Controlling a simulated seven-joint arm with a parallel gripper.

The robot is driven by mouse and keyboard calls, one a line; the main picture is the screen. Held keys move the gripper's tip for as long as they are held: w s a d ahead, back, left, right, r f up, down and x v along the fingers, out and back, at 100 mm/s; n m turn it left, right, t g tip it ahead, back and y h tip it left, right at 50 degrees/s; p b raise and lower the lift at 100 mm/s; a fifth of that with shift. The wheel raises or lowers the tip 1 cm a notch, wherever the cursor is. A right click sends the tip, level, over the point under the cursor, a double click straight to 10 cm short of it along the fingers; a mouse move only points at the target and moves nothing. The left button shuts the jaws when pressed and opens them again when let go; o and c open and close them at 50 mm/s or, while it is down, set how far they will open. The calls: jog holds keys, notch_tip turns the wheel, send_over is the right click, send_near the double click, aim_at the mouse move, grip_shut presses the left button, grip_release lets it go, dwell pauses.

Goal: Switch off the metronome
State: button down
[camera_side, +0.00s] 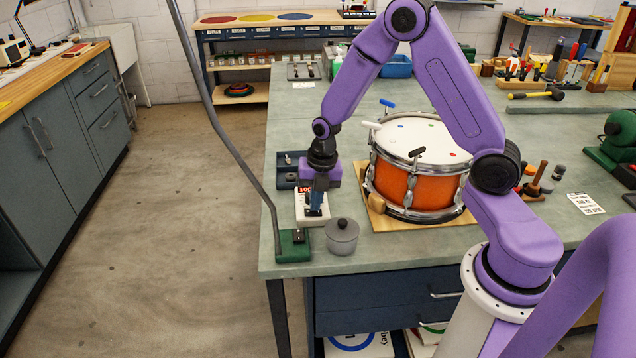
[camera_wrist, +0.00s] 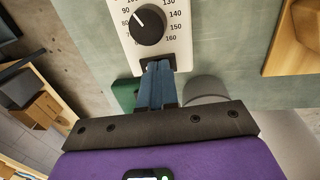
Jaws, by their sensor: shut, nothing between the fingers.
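The metronome (camera_side: 302,212) is a white box near the left front corner of the bench, with a lit red display partly hidden by my gripper. In the wrist view its white face (camera_wrist: 178,38) carries a black dial (camera_wrist: 147,27) ringed by numbers, and a dark switch (camera_wrist: 148,59) sits at its near edge. My gripper (camera_wrist: 157,67) has its blue fingers together and empty, with the tips right at the switch. In the side view my gripper (camera_side: 315,211) points down over the metronome's near end. The fingertips hide part of the switch, so its position and any contact are unclear.
A grey lidded pot (camera_side: 342,238) stands close at the right front of the metronome. A green lamp base (camera_side: 292,246) sits at the bench's corner, its pole rising leftward. An orange drum (camera_side: 405,186) on a wooden board stands to the right. Dark trays lie behind the metronome.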

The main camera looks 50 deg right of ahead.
notch_tip(320, 180, up, 14)
jog(key=s+d, duration=0.1)
jog(key=shift+f, duration=0.25)
jog(key=shift+s+d, duration=0.1)
jog(key=shift+w+a, duration=0.45)
jog(key=shift+w, duration=0.1)
dwell(0.3)
jog(key=f, duration=0.9)
jog(key=w+a+f, duration=0.1)
jog(key=f, duration=0.4)
jog(key=shift+w+a, duration=0.1)
jog(key=shift+f, duration=0.15)
